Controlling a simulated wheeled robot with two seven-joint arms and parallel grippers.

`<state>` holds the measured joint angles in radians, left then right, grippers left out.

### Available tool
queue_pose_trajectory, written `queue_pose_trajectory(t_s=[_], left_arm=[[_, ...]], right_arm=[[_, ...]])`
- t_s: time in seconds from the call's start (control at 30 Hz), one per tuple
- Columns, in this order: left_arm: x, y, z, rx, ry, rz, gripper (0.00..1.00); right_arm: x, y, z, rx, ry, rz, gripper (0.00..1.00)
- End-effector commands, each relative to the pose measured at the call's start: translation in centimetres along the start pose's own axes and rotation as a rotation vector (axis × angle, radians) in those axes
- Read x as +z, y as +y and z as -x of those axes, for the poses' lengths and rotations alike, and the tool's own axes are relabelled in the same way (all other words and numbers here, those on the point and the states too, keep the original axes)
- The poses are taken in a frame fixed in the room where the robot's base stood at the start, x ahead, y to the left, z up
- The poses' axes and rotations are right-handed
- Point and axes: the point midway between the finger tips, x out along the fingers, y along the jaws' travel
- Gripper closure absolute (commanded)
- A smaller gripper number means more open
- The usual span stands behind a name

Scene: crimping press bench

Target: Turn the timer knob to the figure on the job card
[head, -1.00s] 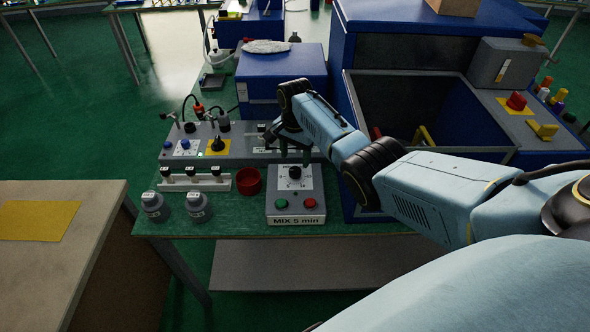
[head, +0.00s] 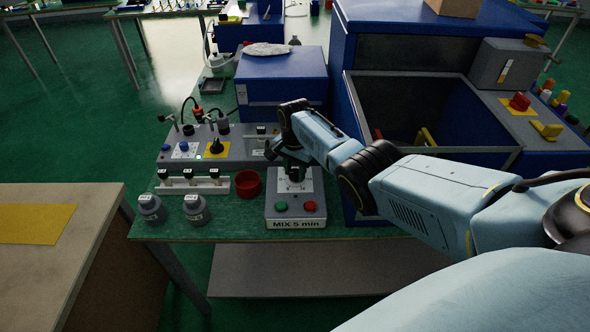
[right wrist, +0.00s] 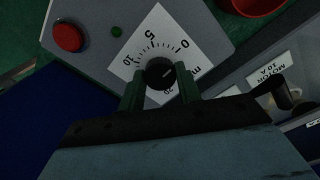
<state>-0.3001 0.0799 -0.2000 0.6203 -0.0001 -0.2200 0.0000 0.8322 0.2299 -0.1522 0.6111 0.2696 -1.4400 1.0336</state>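The timer box (head: 275,211) stands at the bench's front edge, with a green and a red button. Its front label (head: 296,224) reads "MIX 5 min". The black timer knob (right wrist: 160,72) sits on a white dial (right wrist: 150,38) with figures including 0, 5 and 10. A faint pale mark on the knob seems to point towards the 0 side. The fingers look open; contact with the knob cannot be told. My left gripper is out of view.
A red cup (head: 248,183) stands left of the timer box, with two grey-lidded jars (head: 196,210) further left. A control panel (head: 234,150) lies behind. A large blue machine (head: 345,110) rises close on the right.

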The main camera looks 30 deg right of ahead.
Motion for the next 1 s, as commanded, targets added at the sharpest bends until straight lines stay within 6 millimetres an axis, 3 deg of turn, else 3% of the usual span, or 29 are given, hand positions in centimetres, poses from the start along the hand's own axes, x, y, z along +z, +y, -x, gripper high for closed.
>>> queue_pose_trajectory(t_s=[0.47, 1.0], left_arm=[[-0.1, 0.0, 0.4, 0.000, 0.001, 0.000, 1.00], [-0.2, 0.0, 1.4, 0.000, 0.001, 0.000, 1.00]], right_arm=[[0.0, 0.0, 0.1, 0.001, 0.000, 0.087, 0.89], [-0.1, 0.0, 0.1, 0.000, 0.002, 0.553, 0.89]])
